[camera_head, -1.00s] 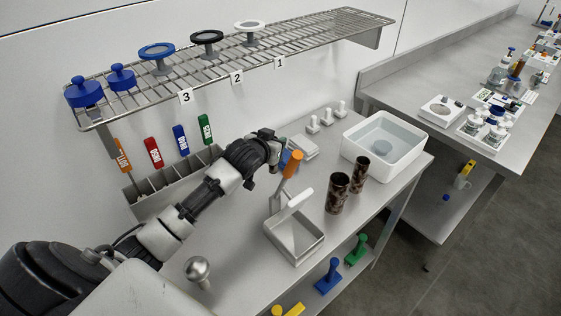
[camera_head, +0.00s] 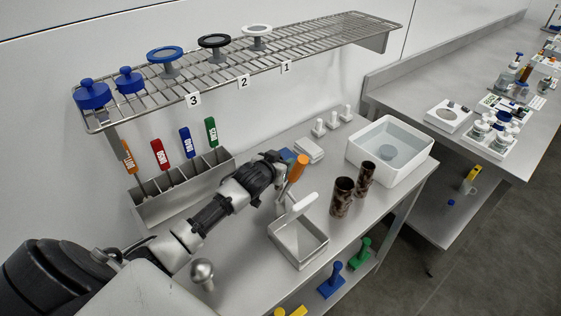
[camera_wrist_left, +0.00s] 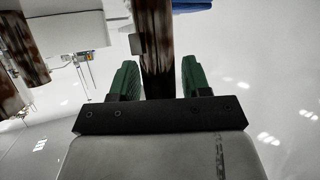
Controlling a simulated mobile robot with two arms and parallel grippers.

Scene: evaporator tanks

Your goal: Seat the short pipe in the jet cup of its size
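Two brown speckled pipes stand upright on the table in the head view, a front one (camera_head: 342,198) and a slightly slimmer one (camera_head: 365,180) behind it. I cannot surely tell which is the short pipe. My left gripper (camera_wrist_left: 158,80) has green fingers spread apart in the left wrist view. A brown pipe (camera_wrist_left: 155,40) shows in the gap between or beyond them, with no clear grip on it. A second brown pipe (camera_wrist_left: 20,45) is at the left. In the head view the left fingertips are largely hidden behind the wrist. No jet cup can be identified with certainty.
A metal tray with a white handle (camera_head: 298,243) and an orange handle (camera_head: 298,167) are close to my left arm. A white basin (camera_head: 390,152) stands behind the pipes. A wire shelf (camera_head: 330,38) hangs above. A metal knob (camera_head: 202,271) is at the front.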

